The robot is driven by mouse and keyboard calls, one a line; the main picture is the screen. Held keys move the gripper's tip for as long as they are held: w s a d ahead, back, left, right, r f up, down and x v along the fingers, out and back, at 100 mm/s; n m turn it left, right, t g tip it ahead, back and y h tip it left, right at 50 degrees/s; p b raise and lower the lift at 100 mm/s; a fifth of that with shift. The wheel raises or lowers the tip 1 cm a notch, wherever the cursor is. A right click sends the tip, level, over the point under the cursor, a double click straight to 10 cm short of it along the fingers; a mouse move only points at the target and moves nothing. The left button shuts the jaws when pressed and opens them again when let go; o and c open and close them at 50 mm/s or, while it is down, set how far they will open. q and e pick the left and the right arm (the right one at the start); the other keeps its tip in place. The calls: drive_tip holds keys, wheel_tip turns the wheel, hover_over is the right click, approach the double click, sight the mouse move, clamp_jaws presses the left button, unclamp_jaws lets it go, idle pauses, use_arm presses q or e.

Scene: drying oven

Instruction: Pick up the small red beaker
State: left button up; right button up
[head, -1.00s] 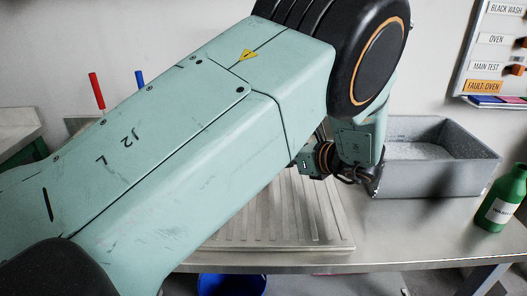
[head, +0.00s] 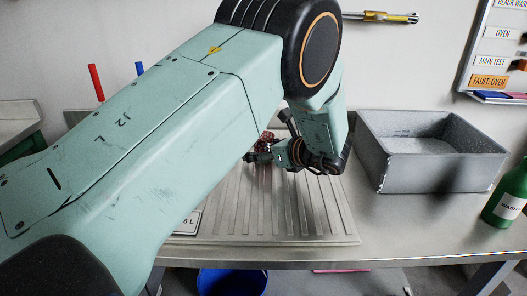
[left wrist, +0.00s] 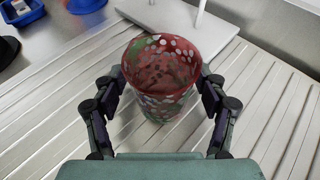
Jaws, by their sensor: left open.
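The small red beaker (left wrist: 160,95) stands upright on the ribbed metal drainboard (head: 300,215). It is red with white and green speckles and has an open round rim. In the head view only a small part of the beaker (head: 267,137) shows behind my left arm and gripper. My left gripper (head: 262,156) is open at the drainboard. In the left wrist view its two fingers (left wrist: 164,88) stand on either side of the beaker. Contact between fingers and beaker cannot be told. My right gripper is not in view.
A white stand base (left wrist: 180,25) is close behind the beaker in the wrist view. Blue containers (left wrist: 22,12) lie at its upper left.

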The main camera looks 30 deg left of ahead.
use_arm(q)
drive_tip(key=shift+d, duration=0.1)
drive_tip(key=shift+c, duration=0.5)
drive_tip(key=c, duration=1.3)
drive_tip(key=shift+r, duration=0.15)
